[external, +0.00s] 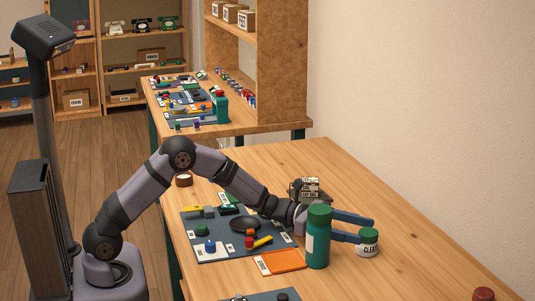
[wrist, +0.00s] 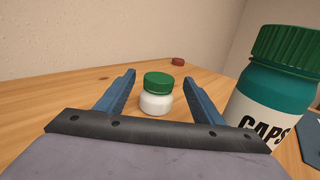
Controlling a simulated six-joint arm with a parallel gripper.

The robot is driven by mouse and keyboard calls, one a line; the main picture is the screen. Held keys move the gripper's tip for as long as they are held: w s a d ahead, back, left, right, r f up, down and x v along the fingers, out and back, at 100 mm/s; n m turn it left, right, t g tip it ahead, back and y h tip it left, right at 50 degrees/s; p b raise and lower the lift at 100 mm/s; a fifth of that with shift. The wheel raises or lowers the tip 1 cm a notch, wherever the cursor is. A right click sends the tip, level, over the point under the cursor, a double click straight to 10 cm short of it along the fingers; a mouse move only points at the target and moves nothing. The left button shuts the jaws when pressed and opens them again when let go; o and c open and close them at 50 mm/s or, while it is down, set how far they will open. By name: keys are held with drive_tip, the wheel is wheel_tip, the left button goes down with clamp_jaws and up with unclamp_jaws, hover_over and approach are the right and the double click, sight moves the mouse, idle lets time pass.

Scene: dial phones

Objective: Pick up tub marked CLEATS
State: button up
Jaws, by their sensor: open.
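The tub marked CLEATS (external: 368,243) is a small white tub with a green lid, upright on the wooden table; the end of its label is partly cut off from sight. In the wrist view the tub (wrist: 157,97) stands between the two blue fingers, with its label not visible. My gripper (external: 367,229) is open, low over the table, its fingers reaching toward the tub. In the wrist view my gripper (wrist: 157,88) shows a gap on both sides of the tub, so I see no contact.
A large teal bottle with a green lid, marked CAPS (wrist: 270,90), stands close beside my right finger; it also shows in the external view (external: 318,240). An orange tray (external: 283,262) and a grey mat (external: 212,250) with small parts lie nearby. A red lid (wrist: 178,61) is farther back.

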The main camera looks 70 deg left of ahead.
drive_tip(key=p, duration=0.1)
hover_over(380, 255)
idle(0.9)
drive_tip(key=c, duration=1.2)
